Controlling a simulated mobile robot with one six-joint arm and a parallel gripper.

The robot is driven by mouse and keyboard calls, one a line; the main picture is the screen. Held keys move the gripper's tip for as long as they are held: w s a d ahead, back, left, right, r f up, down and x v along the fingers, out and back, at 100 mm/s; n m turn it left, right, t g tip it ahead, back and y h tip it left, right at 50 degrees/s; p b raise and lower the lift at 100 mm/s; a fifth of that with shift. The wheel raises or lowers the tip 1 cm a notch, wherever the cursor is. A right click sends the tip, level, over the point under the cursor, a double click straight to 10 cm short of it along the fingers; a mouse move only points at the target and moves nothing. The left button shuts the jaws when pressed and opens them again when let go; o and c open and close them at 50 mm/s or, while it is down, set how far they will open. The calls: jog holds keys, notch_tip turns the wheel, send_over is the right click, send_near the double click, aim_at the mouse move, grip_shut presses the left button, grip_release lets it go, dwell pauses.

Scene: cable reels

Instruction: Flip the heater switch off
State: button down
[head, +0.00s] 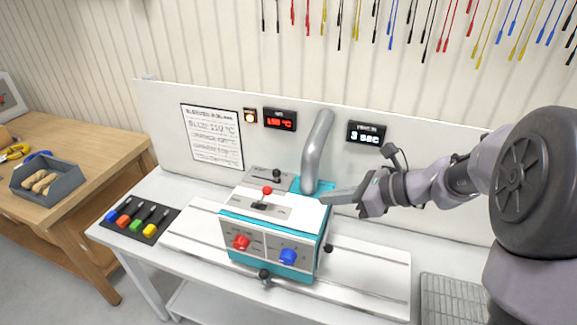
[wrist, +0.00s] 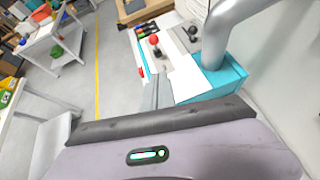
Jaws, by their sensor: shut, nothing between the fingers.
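A teal and white machine (head: 230,222) stands on the bench, with a red dial (head: 241,242) and a blue dial (head: 288,257) on its front. A red-ball lever (head: 267,190) stands on its top plate; it also shows in the wrist view (wrist: 154,40). Behind it, a black-knobbed lever (head: 276,173) stands on a grey box; it shows in the wrist view too (wrist: 192,30). The labels are too small to read, so I cannot tell which is the heater switch. My gripper (head: 326,198) is shut and empty, at the top's right side, apart from both levers. Its fingers show in the wrist view (wrist: 157,90).
A thick grey pipe (head: 318,145) rises behind the top, close to my gripper. A black tray of coloured-handled tools (head: 124,235) lies at left.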

jog(key=b, duration=0.2)
send_near(263, 197)
jog(key=f, duration=0.1)
jog(key=d, duration=0.1)
jog(key=f, duration=0.1)
jog(key=shift+s+d+f, duration=0.25)
jog(key=shift+d+f, duration=0.05)
jog(key=shift+d, duration=0.05)
jog(key=w+a, duration=0.2)
jog(key=a, duration=0.1)
jog(key=shift+a+r, duration=0.15)
jog(key=shift+r, duration=0.05)
jog(key=shift+w+a+r, duration=0.15)
jog(key=shift+w+a, duration=0.1)
jog(key=shift+a, duration=0.05)
jog(key=shift+r+p, duration=0.15)
jog(key=shift+p, duration=0.3)
